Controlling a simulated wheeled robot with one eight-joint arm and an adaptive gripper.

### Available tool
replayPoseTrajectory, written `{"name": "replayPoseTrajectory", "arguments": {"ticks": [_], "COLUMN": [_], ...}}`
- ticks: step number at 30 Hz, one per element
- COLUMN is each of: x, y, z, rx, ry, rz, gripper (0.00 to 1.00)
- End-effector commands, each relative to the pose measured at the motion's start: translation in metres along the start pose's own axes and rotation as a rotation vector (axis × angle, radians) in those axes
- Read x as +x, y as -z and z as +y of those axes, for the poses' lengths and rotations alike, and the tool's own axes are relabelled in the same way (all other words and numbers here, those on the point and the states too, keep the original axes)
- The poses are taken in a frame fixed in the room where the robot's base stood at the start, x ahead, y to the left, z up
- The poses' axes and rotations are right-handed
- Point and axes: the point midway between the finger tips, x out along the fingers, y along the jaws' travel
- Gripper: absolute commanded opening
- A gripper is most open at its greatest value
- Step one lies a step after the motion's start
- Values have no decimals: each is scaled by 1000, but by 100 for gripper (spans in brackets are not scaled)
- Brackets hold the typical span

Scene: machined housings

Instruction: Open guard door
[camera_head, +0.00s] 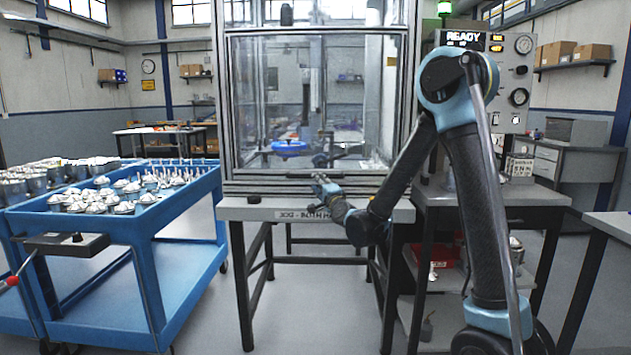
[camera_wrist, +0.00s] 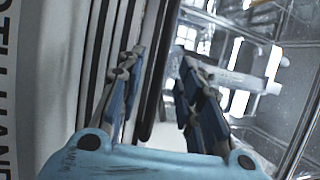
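The guard door (camera_head: 300,100) is a clear, metal-framed panel on the front of the machine cell. It looks shut, its lower edge close to the bench top. My gripper (camera_head: 321,181) is at the door's lower edge, near the middle. In the wrist view my gripper (camera_wrist: 160,95) has its two fingers apart. Dark and pale frame rails (camera_wrist: 156,60) run between and beside the fingers. I cannot tell whether a finger touches them.
The cell stands on a grey bench (camera_head: 255,209). A control panel (camera_head: 500,75) reading READY, with a green lamp (camera_head: 444,8), stands to the right. A blue cart (camera_head: 145,230) with metal parts is at left. A blue round item (camera_head: 291,146) shows behind the door.

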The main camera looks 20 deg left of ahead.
Motion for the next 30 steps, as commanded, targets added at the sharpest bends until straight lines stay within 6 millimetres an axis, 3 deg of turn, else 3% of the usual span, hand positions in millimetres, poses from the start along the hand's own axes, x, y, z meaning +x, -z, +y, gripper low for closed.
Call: {"name": "replayPoseTrajectory", "arguments": {"ticks": [9,23,28,30], "x": [46,57,57,57], "y": [0,0,0,0], "z": [0,0,0,0], "rx": [0,-1,-1,0], "ry": [0,0,0,-1], "rz": [0,0,0,0], "gripper": [33,33,0,0]}}
